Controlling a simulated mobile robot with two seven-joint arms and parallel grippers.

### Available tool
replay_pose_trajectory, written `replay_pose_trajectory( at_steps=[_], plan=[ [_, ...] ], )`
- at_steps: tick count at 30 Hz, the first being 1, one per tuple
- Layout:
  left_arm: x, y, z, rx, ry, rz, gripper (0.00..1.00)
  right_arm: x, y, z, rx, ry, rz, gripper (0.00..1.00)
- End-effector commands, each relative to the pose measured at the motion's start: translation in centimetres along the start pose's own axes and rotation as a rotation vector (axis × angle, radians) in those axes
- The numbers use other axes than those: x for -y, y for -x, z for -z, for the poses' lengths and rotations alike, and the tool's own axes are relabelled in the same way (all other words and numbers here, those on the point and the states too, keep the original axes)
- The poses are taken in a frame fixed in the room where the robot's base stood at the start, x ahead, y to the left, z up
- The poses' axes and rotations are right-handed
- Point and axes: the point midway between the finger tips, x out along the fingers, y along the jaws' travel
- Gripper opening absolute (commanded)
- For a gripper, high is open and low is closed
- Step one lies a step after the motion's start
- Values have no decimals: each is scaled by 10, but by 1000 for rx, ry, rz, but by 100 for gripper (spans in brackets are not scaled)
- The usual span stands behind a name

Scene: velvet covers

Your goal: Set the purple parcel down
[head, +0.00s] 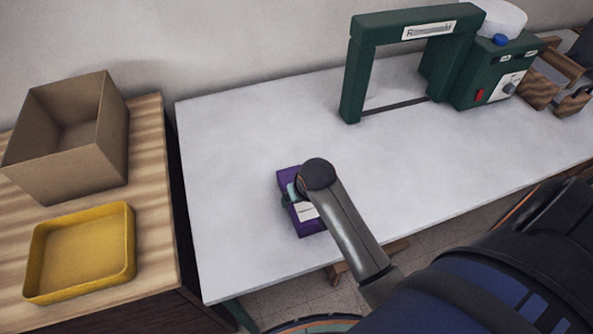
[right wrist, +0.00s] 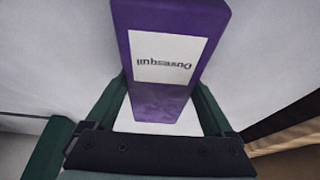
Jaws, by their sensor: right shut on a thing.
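The purple parcel (head: 311,227) is over the left part of the white table (head: 240,150), partly hidden by my right wrist. In the right wrist view the parcel (right wrist: 160,105) shows a white label with upside-down print. My right gripper (head: 294,194) is shut on it, with one green finger on each side; the fingers also show in the right wrist view (right wrist: 160,92). I cannot tell whether the parcel touches the table top. My left gripper is not in view.
A green arch machine (head: 357,75) stands at the back of the table. Left of the table, a wooden stand (head: 155,215) holds an open cardboard box (head: 85,155) and a yellow tray (head: 125,250). The white surface around the parcel is clear.

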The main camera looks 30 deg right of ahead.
Motion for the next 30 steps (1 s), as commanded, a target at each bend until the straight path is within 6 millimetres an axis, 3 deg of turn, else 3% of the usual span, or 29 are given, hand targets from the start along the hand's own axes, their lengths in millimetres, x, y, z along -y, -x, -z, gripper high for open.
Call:
replay_pose_trajectory(
  at_steps=[9, 10, 13, 23, 30],
  plan=[
    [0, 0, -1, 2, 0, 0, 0, 1, -1, 0, -3, 0, 1, 5],
    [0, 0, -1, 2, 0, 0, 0, 1, -2, -1, -1, 0, 1, 88],
    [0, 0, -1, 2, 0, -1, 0, 0, -2, 0, -1, 0, 1, 100],
    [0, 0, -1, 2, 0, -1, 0, 0, 2, 1, -2, -1, 1, 100],
    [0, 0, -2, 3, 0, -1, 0, 1, 36, 1, -5, -1, 3, 100]
  ],
)
